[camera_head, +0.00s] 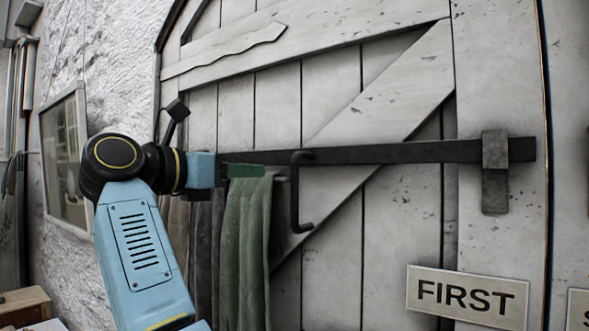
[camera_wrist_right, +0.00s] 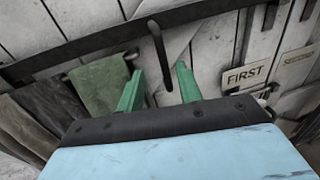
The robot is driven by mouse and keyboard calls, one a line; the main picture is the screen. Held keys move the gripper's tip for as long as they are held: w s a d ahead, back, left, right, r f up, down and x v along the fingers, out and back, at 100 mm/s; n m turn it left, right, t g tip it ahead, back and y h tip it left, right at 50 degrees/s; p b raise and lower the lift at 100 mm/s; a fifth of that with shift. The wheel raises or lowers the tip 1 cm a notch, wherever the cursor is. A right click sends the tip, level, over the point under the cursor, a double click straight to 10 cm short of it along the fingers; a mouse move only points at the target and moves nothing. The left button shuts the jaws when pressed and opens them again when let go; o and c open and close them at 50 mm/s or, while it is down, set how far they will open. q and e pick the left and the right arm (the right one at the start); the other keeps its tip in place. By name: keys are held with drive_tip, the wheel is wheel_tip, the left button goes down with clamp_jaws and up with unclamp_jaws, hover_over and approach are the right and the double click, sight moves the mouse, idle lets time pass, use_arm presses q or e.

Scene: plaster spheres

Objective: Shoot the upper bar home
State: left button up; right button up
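The dark metal bar (camera_head: 400,152) runs level across the white plank door. Its right end sticks out past an upright bracket (camera_head: 495,195) and stops short of the dark vertical gap. A bent handle (camera_head: 296,205) hangs down from the bar; it also shows in the right wrist view (camera_wrist_right: 158,50). My right gripper (camera_head: 262,171) is left of the handle in the head view, just below the bar. In the wrist view its green fingers (camera_wrist_right: 158,85) are spread, with the handle's lower end between or just beyond them; contact is unclear. My left gripper is out of view.
A green cloth (camera_head: 247,245) and dark cloths (camera_head: 203,240) hang below the bar near my right gripper. A "FIRST" sign (camera_head: 467,297) is at lower right. A framed window (camera_head: 64,150) is at left.

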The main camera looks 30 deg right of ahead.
sight(291, 172)
drive_tip(key=p+x, duration=0.2)
drive_tip(key=x, duration=1)
drive_tip(key=shift+d+f+p, duration=0.1)
drive_tip(key=shift+d+p, duration=0.2)
drive_tip(key=shift+d, duration=0.05)
drive_tip(key=shift+c, duration=0.4)
clamp_jaws()
